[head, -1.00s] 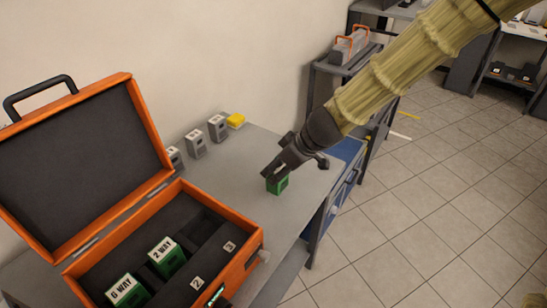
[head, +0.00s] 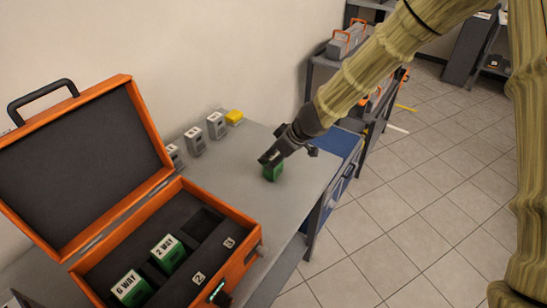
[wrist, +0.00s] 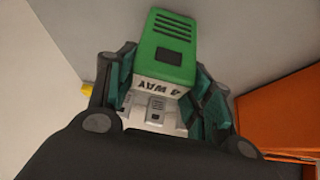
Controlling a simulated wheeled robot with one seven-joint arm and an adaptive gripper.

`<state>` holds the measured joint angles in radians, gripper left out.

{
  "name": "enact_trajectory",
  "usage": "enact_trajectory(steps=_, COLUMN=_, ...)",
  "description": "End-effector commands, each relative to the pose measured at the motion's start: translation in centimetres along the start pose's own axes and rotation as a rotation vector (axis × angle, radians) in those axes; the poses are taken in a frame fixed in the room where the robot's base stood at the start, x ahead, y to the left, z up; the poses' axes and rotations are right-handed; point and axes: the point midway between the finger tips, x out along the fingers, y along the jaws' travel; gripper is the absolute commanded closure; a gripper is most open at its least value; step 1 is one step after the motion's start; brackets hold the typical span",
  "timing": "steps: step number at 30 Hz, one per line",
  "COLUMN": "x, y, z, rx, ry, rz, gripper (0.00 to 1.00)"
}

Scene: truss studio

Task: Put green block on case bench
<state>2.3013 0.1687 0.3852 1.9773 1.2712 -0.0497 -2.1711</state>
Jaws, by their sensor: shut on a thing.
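My gripper (head: 271,160) is shut on a green block (head: 273,173) over the grey case bench (head: 238,163). In the wrist view the green block (wrist: 168,50) sits between the two fingers, with a white label face reading "4 WAY". The block is at or just above the bench top; I cannot tell whether it touches. An open orange case (head: 241,268) stands on the same bench, to the lower left of my gripper. It also shows at the right of the wrist view (wrist: 275,120).
Green blocks marked "6 WAY" (head: 130,288) and "2 WAY" (head: 168,252) sit in the case; one slot (head: 203,222) looks empty. Several grey blocks (head: 194,141) and a yellow block (head: 234,117) line the wall side. Bench space around the gripper is clear. Tiled floor (head: 400,220) lies right.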

Motion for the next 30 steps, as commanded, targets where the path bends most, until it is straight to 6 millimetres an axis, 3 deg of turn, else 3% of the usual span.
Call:
enact_trajectory(steps=17, x=0.99, y=-0.02, z=0.59, rx=-0.002, ry=0.001, rz=0.0, gripper=0.82)
enact_trajectory(steps=18, x=0.87, y=-0.03, z=0.53, rx=-0.002, ry=0.0, rz=0.0, gripper=0.41)
enact_trajectory(steps=20, x=0.87, y=-0.03, z=0.54, rx=-0.001, ry=0.0, rz=0.0, gripper=0.3)
enact_trajectory(steps=30, x=0.83, y=-0.03, z=0.51, rx=-0.002, ry=0.0, rz=0.0, gripper=0.27)
